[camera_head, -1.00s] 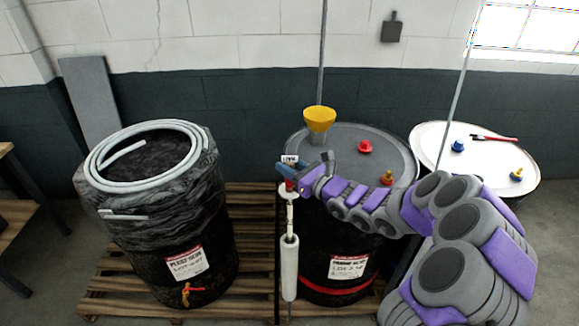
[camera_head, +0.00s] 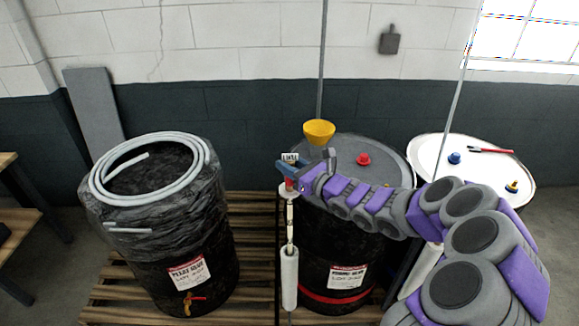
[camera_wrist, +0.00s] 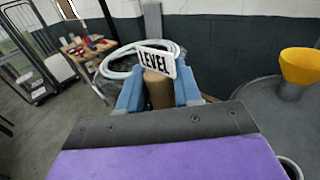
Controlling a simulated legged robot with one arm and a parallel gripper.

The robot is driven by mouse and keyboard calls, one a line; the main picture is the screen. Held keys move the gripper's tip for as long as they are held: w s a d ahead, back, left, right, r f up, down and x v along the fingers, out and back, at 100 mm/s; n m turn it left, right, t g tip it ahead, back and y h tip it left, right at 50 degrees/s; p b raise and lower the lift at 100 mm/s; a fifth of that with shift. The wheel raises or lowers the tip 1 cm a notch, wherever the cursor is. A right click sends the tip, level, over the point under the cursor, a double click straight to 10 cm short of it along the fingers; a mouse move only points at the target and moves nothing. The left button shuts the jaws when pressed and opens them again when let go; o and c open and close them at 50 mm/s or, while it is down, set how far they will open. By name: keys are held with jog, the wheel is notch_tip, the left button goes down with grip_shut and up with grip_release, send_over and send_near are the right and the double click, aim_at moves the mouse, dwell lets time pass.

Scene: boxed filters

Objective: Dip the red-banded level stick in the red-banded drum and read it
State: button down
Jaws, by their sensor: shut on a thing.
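My gripper (camera_head: 290,171) is shut on the level stick (camera_head: 290,215) near its top, by the front left edge of the middle drum's lid. The stick's tag (camera_wrist: 158,63) reads LEVEL, above a brown grip (camera_wrist: 158,92) between the blue jaws. Red shows just below the jaws in the head view. The pale stick hangs upright outside the drum and meets a white tube (camera_head: 290,278); its lower part is hidden. The red-banded drum (camera_head: 318,262) is black, with a red band low down. Its grey lid bears a yellow funnel (camera_head: 319,131) and a red cap (camera_head: 363,159).
A plastic-wrapped drum (camera_head: 150,255) with a coiled hose (camera_head: 97,190) stands left on the pallet (camera_head: 255,225). A white-topped drum (camera_head: 430,150) stands right, with a blue cap and a red-handled tool on it. Thin upright rods rise behind. My arm crosses the middle drum's front right.

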jog(key=shift+r, duration=0.65)
jog(key=shift+r+p, duration=2.95)
jog(key=shift+r, duration=1.15)
notch_tip(320, 180, up, 8)
jog(key=p, duration=0.5)
jog(key=shift+p, duration=0.4)
notch_tip(320, 180, up, 8)
jog(key=p, duration=0.6)
